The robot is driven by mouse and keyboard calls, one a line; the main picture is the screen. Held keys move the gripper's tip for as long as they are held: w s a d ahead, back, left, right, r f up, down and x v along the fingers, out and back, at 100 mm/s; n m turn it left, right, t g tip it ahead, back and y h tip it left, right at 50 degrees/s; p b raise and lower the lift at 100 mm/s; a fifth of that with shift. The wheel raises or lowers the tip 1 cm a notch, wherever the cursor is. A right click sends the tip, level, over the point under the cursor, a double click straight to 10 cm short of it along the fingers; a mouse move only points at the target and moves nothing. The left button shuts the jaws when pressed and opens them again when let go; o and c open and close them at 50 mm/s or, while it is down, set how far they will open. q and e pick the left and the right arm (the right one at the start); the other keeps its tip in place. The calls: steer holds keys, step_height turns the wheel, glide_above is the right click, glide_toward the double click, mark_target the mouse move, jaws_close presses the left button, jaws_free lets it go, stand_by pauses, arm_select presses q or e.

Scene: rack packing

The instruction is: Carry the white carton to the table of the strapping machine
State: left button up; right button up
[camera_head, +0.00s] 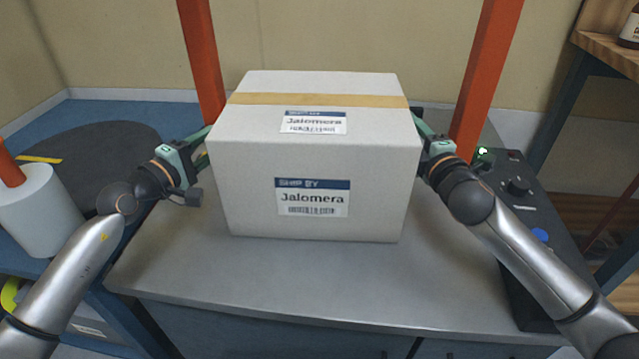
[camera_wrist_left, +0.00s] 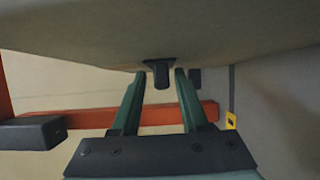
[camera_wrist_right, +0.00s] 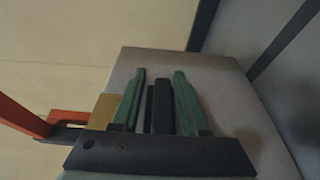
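The white carton (camera_head: 250,190), with a tan tape strip and "Jalomera" labels, is upright at the grey table (camera_head: 330,285) of the strapping machine. Its base appears to rest on the tabletop, though a small gap cannot be ruled out. My left gripper (camera_head: 205,140) is at its left side and my right gripper (camera_head: 420,130) at its right side. In the left wrist view, the left fingers (camera_wrist_left: 158,85) stand apart beside the carton wall (camera_wrist_left: 230,35). In the right wrist view, the right fingers (camera_wrist_right: 160,75) also stand apart against the carton (camera_wrist_right: 225,90). Exact contact is hidden.
Orange posts (camera_head: 203,60) (camera_head: 487,75) rise behind the carton on both sides. A black control panel (camera_head: 520,215) lies right of the table. A white roll (camera_head: 40,215) and a dark round plate (camera_head: 85,165) are at the left. The table's front strip is clear.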

arm_select(q)
steer(key=shift+o, duration=0.4)
steer(key=shift+d, duration=0.1)
arm_select(e)
steer(key=shift+o, duration=0.4)
arm_select(q)
steer(key=shift+s, duration=0.1)
arm_select(e)
steer(key=shift+s, duration=0.1)
arm_select(q)
steer(key=v, duration=1.2)
arm_select(e)
steer(key=s+d, duration=0.1)
steer(key=s, duration=1)
steer(key=shift+s+d, duration=0.35)
steer(key=shift+s, duration=0.1)
